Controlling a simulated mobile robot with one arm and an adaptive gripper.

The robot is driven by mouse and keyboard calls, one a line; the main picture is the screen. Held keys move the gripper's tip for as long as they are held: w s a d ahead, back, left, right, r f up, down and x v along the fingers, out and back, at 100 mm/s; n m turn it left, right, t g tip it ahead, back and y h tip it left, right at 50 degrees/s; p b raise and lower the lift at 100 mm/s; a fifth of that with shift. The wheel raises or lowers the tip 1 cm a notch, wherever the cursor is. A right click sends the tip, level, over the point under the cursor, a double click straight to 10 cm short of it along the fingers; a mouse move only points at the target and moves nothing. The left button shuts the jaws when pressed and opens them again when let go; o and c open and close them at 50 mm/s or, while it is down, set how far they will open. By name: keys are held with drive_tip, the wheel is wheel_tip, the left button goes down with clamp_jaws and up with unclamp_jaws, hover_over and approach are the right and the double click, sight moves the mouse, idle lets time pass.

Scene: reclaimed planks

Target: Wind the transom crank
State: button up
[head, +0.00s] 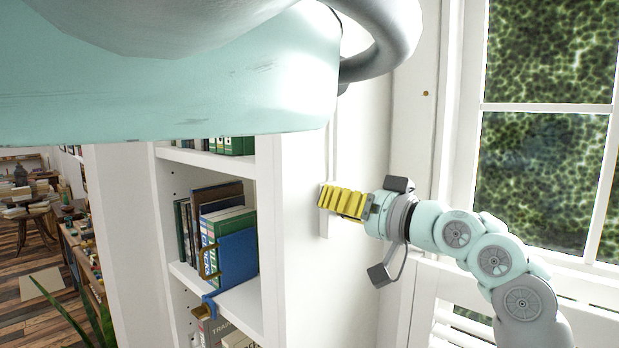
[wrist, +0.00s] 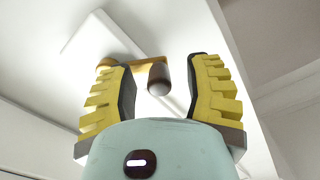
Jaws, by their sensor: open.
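The transom crank shows in the wrist view as a brass arm (wrist: 140,62) with a dark brown rounded knob (wrist: 159,79) at its right end. It is mounted on a white strip (wrist: 92,38) fixed to a white panel. My gripper (wrist: 161,66) is open, its yellow ribbed fingers on either side of the knob. A gap shows between the knob and each finger. In the head view my gripper (head: 326,200) reaches left to the white crank mount (head: 326,226) on the panel. The crank itself is hidden there behind the fingers.
A white bookcase (head: 272,290) with books (head: 232,235) and a blue bookend (head: 238,260) stands left of my gripper. A paned window (head: 545,170) is at right. A cluttered table (head: 35,205) stands far left on the plank floor.

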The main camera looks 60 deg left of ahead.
drive_tip(key=shift+c, duration=0.2)
clamp_jaws()
drive_tip(key=shift+f+b, duration=0.2)
drive_tip(key=shift+b, duration=0.7)
